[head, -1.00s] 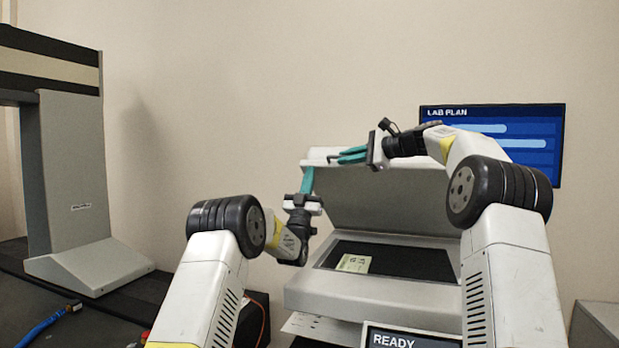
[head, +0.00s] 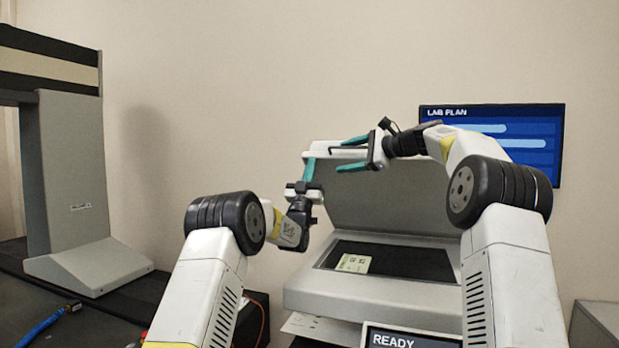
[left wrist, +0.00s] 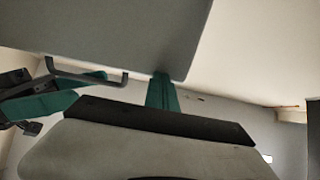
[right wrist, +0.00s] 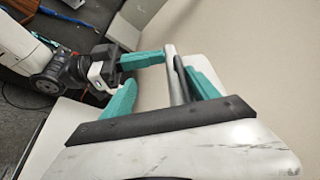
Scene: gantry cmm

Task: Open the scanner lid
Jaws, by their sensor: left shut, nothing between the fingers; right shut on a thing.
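The scanner (head: 345,292) stands with its grey lid (head: 385,205) tilted well up and its dark bed showing. The lid handle, a thin bar along the raised edge, shows in the left wrist view (left wrist: 85,75) and right wrist view (right wrist: 176,75). My right gripper (head: 350,154) is at this edge; its teal fingers lie on either side of the bar in the right wrist view (right wrist: 160,78). My left gripper (head: 309,168) is shut and empty, pointing up at the lid's left corner. In the left wrist view its fingers (left wrist: 162,92) meet the lid's edge; contact is unclear.
A READY display (head: 405,338) is at the front. A wall screen (head: 530,145) is behind my right arm. A large grey gantry (head: 75,190) stands left, with a blue cable (head: 45,325) near it.

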